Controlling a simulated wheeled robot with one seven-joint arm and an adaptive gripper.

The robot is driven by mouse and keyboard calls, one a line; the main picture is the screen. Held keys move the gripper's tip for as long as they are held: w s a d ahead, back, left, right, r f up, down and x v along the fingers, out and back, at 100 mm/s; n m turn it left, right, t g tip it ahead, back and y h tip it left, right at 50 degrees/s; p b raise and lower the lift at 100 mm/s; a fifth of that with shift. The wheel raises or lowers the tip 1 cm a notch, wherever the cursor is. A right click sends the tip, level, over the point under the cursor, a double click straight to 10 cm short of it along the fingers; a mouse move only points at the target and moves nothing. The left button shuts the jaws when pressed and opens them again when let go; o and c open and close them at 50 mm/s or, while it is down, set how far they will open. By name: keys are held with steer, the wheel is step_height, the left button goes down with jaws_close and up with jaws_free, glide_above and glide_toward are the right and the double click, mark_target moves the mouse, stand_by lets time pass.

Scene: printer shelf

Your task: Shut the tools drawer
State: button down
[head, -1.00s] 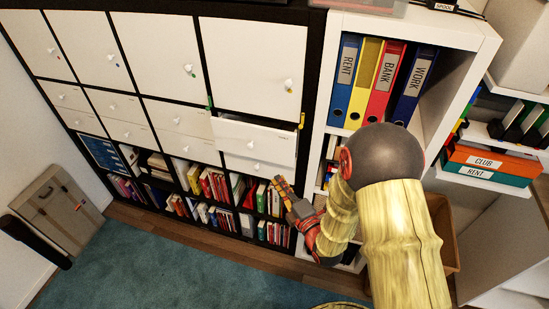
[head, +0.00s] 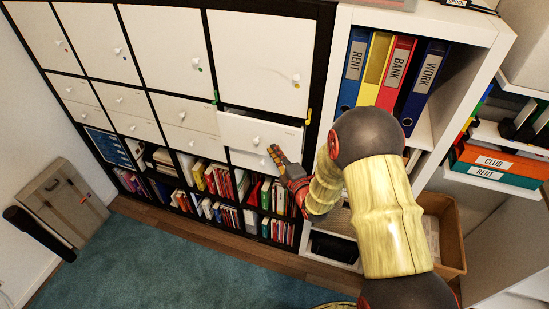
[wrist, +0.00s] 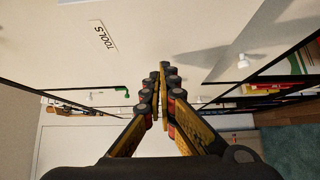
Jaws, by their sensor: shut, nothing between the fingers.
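The tools drawer (head: 285,136) is the white upper drawer under the large door in the right column of the cabinet. It seems to stand out a little from the frame. A white panel with a TOOLS label (wrist: 103,37) shows at the upper left in the wrist view. My gripper (head: 273,152) is shut and empty, close to the lower part of the drawer front in the head view; I cannot tell if it touches. In the wrist view its fingertips (wrist: 162,72) are together in front of white panels. A white knob (wrist: 245,61) is to their right.
A white shelf (head: 420,22) with binders stands right of the cabinet. Open book compartments (head: 215,182) lie under the drawers. A brown bin (head: 450,240) is on the right, and a flat case (head: 62,200) leans at left. The blue carpet (head: 150,265) is clear.

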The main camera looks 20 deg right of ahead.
mark_target(280, 144)
steer(key=shift+w+d, duration=0.15)
steer(key=w+d+b, duration=0.2)
steer(key=w+b, duration=0.1)
steer(key=shift+w+d+f+b, duration=0.1)
steer(key=shift+d+f+b, duration=0.1)
steer(key=shift+b, duration=0.1)
steer(key=shift+w+d+r+b, duration=0.15)
steer(key=shift+w+d+b, duration=0.15)
steer(key=shift+w, duration=0.15)
steer(key=shift+r, duration=0.2)
steer(key=shift+w, duration=0.1)
